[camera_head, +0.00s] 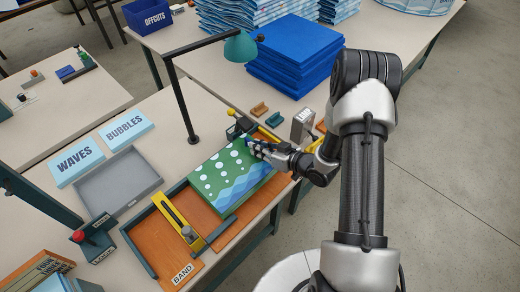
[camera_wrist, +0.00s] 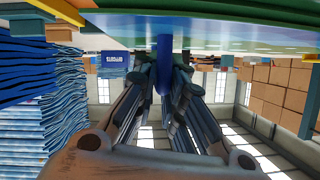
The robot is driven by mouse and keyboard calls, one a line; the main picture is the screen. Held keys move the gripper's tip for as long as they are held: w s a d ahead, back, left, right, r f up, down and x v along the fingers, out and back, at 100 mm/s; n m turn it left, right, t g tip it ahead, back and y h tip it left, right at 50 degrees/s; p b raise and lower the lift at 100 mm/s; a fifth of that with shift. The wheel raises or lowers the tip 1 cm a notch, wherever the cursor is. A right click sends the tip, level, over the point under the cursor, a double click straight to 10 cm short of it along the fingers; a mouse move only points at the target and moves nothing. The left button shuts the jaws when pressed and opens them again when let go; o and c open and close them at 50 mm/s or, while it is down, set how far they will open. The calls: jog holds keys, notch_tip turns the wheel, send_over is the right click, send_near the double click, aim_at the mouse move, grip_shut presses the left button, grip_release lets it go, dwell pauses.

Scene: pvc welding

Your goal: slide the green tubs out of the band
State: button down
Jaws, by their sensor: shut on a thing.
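A flat green panel (camera_head: 232,176) with white dots and blue waves lies on the orange board marked BAND (camera_head: 144,238); I make out no tub shapes. A yellow slotted bar (camera_head: 173,212) is left of the panel. My gripper (camera_head: 258,150) is at the panel's upper right edge. In the wrist view, my gripper (camera_wrist: 164,85) is shut on an upright blue piece (camera_wrist: 163,60). That piece meets the panel's underside or edge; I cannot tell whether it is fixed to it. The panel's right corner is partly hidden by my gripper.
A grey tray (camera_head: 118,183) and the WAVES (camera_head: 75,159) and BUBBLES (camera_head: 126,129) signs are to the left. A green lamp (camera_head: 240,46) on a black post stands behind the board. A grey LAMP block (camera_head: 303,124) and blue stacks (camera_head: 293,58) are behind.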

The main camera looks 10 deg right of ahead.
jog(key=c, duration=1.6)
grip_release()
jog(key=v, duration=1.2)
